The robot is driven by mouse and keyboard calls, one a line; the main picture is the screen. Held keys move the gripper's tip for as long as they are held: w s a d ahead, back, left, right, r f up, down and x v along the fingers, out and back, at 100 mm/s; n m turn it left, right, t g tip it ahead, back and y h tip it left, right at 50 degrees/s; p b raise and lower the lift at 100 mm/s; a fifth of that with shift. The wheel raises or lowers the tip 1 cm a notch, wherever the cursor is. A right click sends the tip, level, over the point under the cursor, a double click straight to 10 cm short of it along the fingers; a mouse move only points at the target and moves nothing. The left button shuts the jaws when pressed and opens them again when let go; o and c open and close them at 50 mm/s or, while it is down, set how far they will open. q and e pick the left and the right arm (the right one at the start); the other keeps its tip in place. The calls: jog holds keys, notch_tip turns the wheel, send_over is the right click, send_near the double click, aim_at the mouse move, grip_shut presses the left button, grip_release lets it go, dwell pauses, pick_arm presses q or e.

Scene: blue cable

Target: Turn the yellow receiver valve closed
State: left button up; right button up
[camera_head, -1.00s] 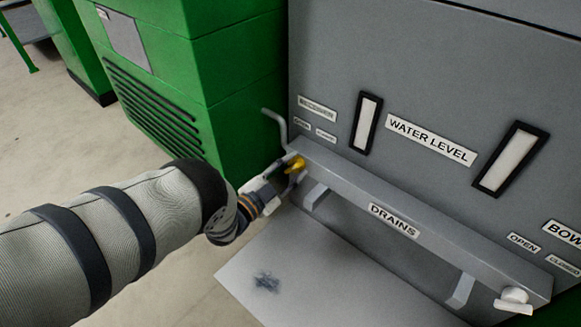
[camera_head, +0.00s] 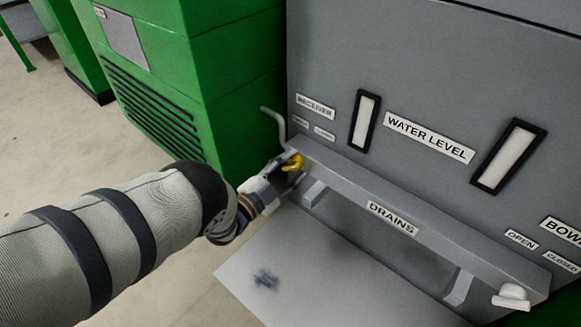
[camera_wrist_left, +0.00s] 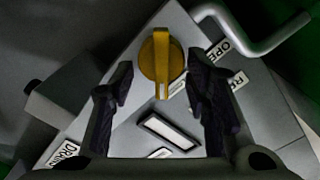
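The yellow receiver valve (camera_head: 293,163) sits at the left end of the grey drains bar, under the RECEIVER label (camera_head: 315,107). In the left wrist view the yellow valve (camera_wrist_left: 161,64) is a round knob with a raised grip and a white mark at its lower end. My left gripper (camera_head: 284,174) is at the valve. In the left wrist view its two dark fingers (camera_wrist_left: 165,92) are apart, one on each side just below the knob, with visible gaps. Nothing is held. My right gripper is not in view.
The grey drains bar (camera_head: 420,243) runs right to a white valve (camera_head: 512,296). A bent grey pipe (camera_head: 277,126) rises close beside the yellow valve. Green cabinets (camera_head: 215,90) stand at the left. A stained pale plate (camera_head: 320,280) lies below the bar.

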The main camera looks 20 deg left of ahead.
pick_arm(q)
jog(key=v, duration=1.2)
jog(key=shift+r, duration=0.1)
